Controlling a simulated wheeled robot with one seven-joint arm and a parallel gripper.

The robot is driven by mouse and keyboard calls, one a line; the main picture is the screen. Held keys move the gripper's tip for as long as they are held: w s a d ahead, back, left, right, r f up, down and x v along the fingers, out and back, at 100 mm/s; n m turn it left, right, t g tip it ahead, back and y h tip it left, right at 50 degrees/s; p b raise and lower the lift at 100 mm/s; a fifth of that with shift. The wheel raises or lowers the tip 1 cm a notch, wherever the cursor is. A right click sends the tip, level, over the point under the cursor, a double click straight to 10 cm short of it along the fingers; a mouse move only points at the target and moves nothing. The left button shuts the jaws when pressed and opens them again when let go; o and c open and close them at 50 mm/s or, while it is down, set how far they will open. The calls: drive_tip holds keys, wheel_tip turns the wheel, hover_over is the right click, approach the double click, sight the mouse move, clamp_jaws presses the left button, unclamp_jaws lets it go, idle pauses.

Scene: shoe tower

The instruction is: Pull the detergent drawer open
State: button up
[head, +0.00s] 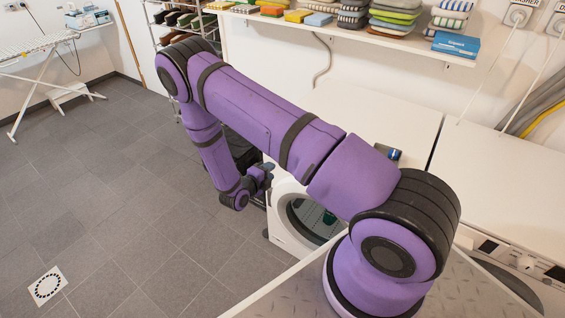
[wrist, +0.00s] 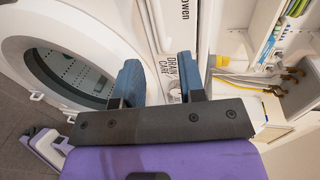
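The white washing machine (head: 285,230) stands under my purple arm in the head view, its round door facing left. In the wrist view the machine's front (wrist: 112,20) fills the upper left, with the round door (wrist: 65,75) at the left. A pale panel with dark lettering, likely the detergent drawer front (wrist: 178,22), lies just beyond my fingertips; whether it is shut I cannot tell. My gripper (wrist: 160,65) is open, its two blue fingers apart with nothing visibly held. Contact with the panel is unclear. In the head view my gripper (head: 262,180) is small and dark beside the machine, and my arm hides the drawer area.
A wall shelf (head: 400,40) holds folded towels and a blue box (head: 456,44). A second white machine (head: 510,170) stands at the right. A shoe rack (head: 165,15) is behind my arm. An ironing board (head: 35,45) is far left. The grey floor at left is mostly clear.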

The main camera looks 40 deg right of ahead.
drive_tip(key=x, duration=0.9)
drive_tip(key=shift+s, duration=0.1)
clamp_jaws()
